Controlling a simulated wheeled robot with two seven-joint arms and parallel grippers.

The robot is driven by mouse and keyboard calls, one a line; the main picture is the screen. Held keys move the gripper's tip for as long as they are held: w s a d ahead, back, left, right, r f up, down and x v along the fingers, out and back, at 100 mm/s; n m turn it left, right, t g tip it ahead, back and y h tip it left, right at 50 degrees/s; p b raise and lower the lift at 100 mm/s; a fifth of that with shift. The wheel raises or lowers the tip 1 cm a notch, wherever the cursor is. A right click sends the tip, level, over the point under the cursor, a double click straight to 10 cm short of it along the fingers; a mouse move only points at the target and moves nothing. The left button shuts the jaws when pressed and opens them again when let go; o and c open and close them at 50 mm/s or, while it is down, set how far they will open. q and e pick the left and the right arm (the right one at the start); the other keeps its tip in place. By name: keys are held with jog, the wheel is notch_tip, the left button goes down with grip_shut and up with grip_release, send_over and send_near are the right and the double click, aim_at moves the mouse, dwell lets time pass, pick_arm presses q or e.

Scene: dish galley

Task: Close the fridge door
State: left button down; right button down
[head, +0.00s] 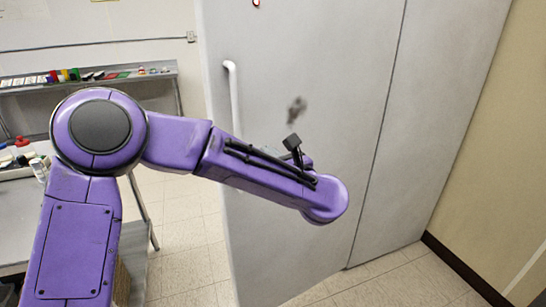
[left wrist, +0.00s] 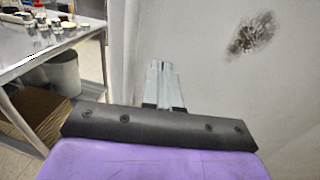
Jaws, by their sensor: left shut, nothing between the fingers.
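The fridge door (head: 300,60) is a tall pale grey panel filling the middle of the head view, with a white vertical bar handle (head: 232,100) near its left edge. A seam separates it from another grey panel (head: 440,120) at right; how far the door stands open is hard to judge. My left arm reaches across in front of the door, and its wrist hides the gripper there. In the left wrist view my left gripper (left wrist: 160,68) is shut and empty, in front of the pale door surface (left wrist: 210,90). I cannot tell whether it touches. My right gripper is not in view.
A metal table (left wrist: 50,45) with small items stands left of the door, with a grey bin (left wrist: 64,75) below it. A shelf (head: 90,82) with coloured items runs along the back wall. Tiled floor (head: 185,235) is clear between table and door. A beige wall (head: 500,170) bounds the right.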

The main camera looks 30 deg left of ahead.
aim_at(247, 136)
pick_arm(q)
jog(key=p+x, duration=0.2)
jog(key=x, duration=0.6)
jog(key=shift+a+r+p, duration=0.1)
jog(key=shift+p, duration=0.2)
jog(key=shift+w+a, duration=0.3)
jog(key=shift+a, duration=0.15)
